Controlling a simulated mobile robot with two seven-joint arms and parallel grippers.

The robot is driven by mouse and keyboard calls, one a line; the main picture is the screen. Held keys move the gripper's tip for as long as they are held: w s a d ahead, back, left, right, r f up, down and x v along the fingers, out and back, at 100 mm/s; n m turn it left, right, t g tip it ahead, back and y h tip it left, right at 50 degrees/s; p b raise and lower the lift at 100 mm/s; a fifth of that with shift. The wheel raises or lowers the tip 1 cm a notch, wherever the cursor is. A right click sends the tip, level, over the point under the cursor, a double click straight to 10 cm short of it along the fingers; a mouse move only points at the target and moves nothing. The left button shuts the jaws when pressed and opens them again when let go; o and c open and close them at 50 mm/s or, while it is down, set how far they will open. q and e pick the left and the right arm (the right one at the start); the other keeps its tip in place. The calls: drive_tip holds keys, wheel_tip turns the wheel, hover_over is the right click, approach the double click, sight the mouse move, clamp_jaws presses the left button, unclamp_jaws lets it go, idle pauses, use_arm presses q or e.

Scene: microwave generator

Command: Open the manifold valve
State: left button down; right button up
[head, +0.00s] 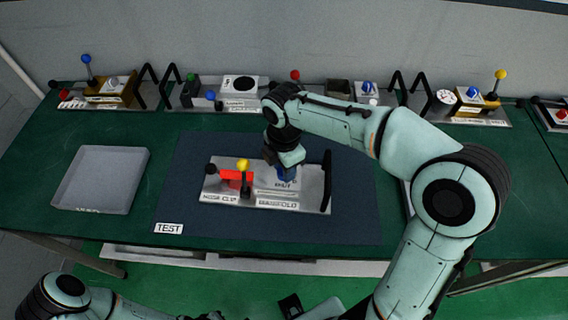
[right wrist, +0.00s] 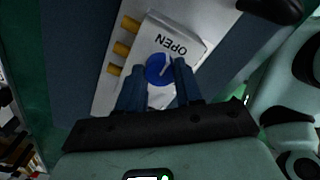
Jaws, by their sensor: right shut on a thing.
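The manifold (head: 318,190) is a light metal plate with a white valve block, lying on the dark blue mat in the middle of the bench. In the right wrist view, a round blue valve knob (right wrist: 157,67) with a white pointer line sits on the white block (right wrist: 190,36), beside the word OPEN, seen upside down. My right gripper (right wrist: 160,80) is shut on the knob, one dark blue finger on each side. In the head view, the right gripper (head: 286,173) reaches down onto the block and mostly hides the knob.
On the same plate, left of the block, are a red piece (head: 232,175) and a yellow-topped lever (head: 243,166); a black handle (head: 327,182) stands at right. An empty grey tray (head: 100,180) lies at left. Several devices line the back. The mat's front (head: 270,227) is clear.

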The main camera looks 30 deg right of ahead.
idle(0.4)
drive_tip(key=o, duration=1)
use_arm(q)
drive_tip(key=shift+r, duration=0.1)
use_arm(e)
drive_tip(key=shift+o, duration=0.2)
drive_tip(key=shift+r, duration=0.15)
use_arm(q)
drive_tip(key=w+r+p, duration=0.2)
drive_tip(key=r, duration=0.1)
use_arm(e)
wheel_tip(320, 180, up, 13)
drive_tip(key=shift+r, duration=0.1)
